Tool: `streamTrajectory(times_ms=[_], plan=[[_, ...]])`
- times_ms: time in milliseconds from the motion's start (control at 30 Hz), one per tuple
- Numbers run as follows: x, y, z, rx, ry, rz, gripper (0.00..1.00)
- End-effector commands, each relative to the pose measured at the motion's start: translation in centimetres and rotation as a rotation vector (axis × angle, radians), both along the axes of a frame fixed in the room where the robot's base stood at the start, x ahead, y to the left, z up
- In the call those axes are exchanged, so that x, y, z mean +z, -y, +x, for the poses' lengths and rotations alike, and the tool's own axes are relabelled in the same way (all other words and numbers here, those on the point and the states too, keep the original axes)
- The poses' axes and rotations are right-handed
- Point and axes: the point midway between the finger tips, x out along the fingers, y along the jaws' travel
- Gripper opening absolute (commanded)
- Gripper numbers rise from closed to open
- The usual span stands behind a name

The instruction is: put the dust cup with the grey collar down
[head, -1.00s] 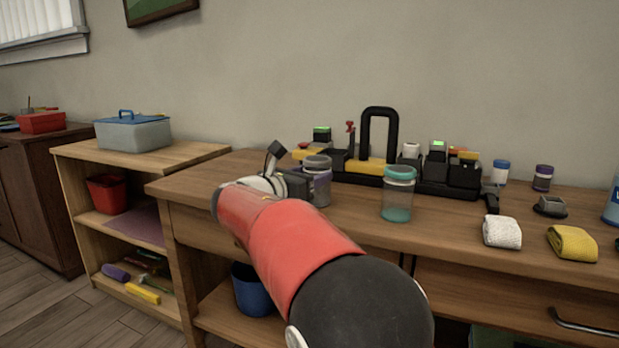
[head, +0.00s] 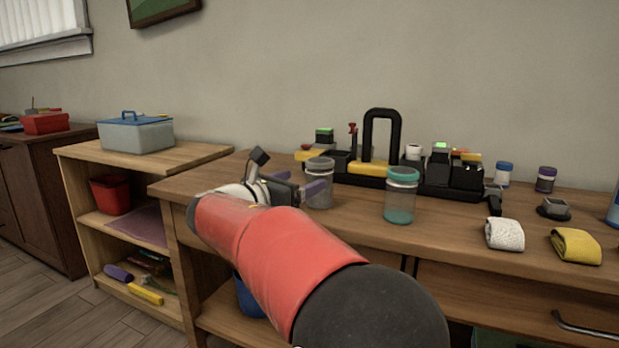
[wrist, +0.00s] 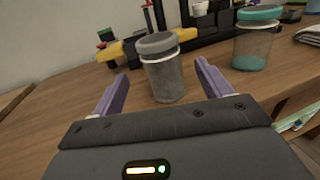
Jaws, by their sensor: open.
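The dust cup with the grey collar (head: 319,184) stands upright on the wooden desk (head: 240,181), a clear jar with a grey lid. It also shows in the wrist view (wrist: 162,70), beyond and between the fingertips. My gripper (head: 318,187) is open, with its purple fingers pointing toward the cup. In the wrist view my gripper (wrist: 160,78) has a finger on each side, with a visible gap to the cup on both sides. A similar cup with a teal collar (head: 401,195) stands to the right, also in the wrist view (wrist: 255,40).
A black tool caddy (head: 381,135) with a tall handle stands behind the cups. A white cloth (head: 504,234) and a yellow cloth (head: 575,246) lie to the right. A lower shelf unit (head: 190,154) with a lidded box (head: 135,133) adjoins on the left.

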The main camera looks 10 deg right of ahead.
Motion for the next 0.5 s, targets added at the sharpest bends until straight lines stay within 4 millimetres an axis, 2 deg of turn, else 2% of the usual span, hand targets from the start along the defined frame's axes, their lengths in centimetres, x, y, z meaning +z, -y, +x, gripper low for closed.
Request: streamTrajectory(times_ms=[33,200,333,500], plan=[[0.1,-1.1,-0.8,0.005,-0.001,0.001,0.77],[0.0,-3.6,-2.9,0.003,-0.001,-0.001,0.77],[0.0,-4.9,-3.9,0.002,-0.001,-0.001,0.77],[0.0,-5.5,-4.5,-0.001,0.000,-0.001,0.77]])
